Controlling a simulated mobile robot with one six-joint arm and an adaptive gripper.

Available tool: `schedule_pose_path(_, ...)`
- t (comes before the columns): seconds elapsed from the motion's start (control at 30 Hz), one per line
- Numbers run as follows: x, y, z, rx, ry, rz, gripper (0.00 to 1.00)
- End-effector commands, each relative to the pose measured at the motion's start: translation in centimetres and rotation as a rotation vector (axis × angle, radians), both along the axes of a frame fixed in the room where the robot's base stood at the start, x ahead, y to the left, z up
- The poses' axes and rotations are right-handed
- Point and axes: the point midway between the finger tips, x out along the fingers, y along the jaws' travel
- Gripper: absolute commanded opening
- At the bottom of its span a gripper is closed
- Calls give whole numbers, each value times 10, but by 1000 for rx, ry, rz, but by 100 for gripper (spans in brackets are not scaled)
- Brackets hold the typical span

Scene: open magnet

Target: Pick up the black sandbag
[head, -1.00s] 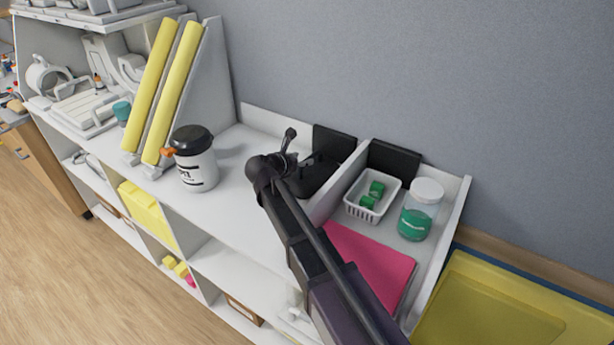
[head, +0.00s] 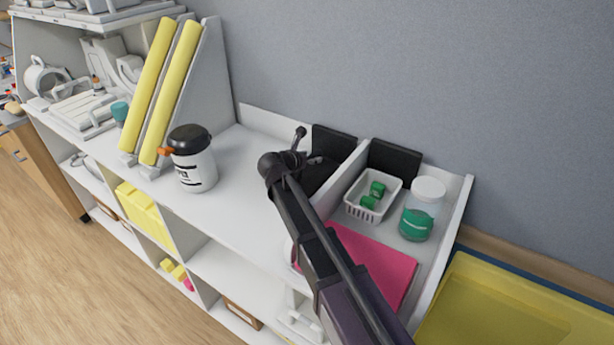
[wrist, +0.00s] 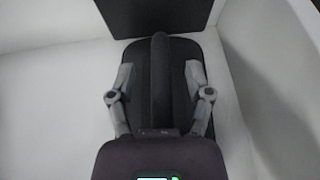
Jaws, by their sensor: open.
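The black sandbag (head: 318,174) lies on the white shelf top, beside the divider and in front of a black panel. My arm hides part of it in the head view. In the wrist view the sandbag (wrist: 178,60) fills the middle, with a raised dark strip along its centre. My gripper (wrist: 159,72) is open over it, with one grey finger on each side of the strip. I cannot tell whether the fingers touch the bag. In the head view my gripper (head: 290,160) is mostly hidden by my arm at the sandbag.
A white divider (head: 345,178) stands right of the sandbag. Beyond it are a white basket (head: 391,205) with green blocks, a lidded jar (head: 421,209) and a pink sheet (head: 385,262). A black-lidded container (head: 194,160) stands left. The shelf between is clear.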

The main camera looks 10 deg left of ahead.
Motion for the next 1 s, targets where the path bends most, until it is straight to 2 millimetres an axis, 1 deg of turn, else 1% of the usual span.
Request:
schedule_pose_path(0.43, -1, 1, 0, -1, 0, 0, 66)
schedule_pose_path(0.47, -1, 1, 0, -1, 0, 0, 57)
schedule_pose_path(0.5, -1, 1, 0, -1, 0, 0, 45)
schedule_pose_path(0.57, -1, 1, 0, -1, 0, 0, 27)
schedule_pose_path(0.6, -1, 1, 0, 0, 0, 1, 15)
schedule_pose_path(0.63, -1, 1, 0, -1, 0, 0, 6)
schedule_pose_path(0.67, -1, 1, 0, 0, 0, 1, 0)
schedule_pose_path(1.0, -1, 1, 1, -2, -2, 3, 0)
